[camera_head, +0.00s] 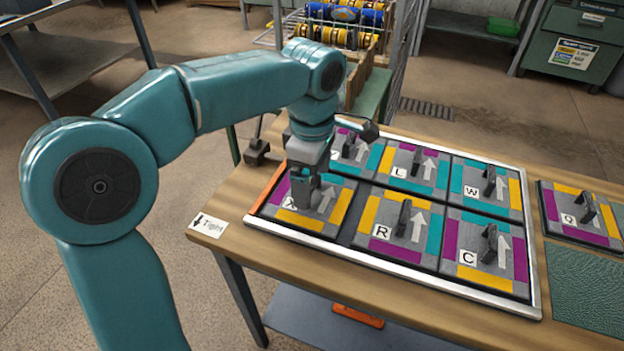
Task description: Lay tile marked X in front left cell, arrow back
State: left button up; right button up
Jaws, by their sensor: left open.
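A tile (300,220) lies in the front left cell of the silver-framed tray (400,266). Its letter is small and partly hidden by my gripper, but looks like an X. It has purple, yellow and teal edge strips, and its white arrow points to the back. My left gripper (304,192) is open, pointing down at this tile around its dark grip. The fingers hide part of the tile, so I cannot tell whether they touch it. My right gripper is not in view.
The other cells hold tiles, among them R (384,231), C (468,257), L (400,172) and W (471,190). Tile Q (570,218) lies right of the tray, behind a green mat (585,285). An orange bar (266,189) edges the tray's left side, near a "Tight" label (208,225).

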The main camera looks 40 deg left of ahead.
aim_at(312, 184)
pick_arm(q)
notch_tip(312, 184, up, 11)
jog(key=p, duration=0.3)
jog(key=shift+f, duration=0.2)
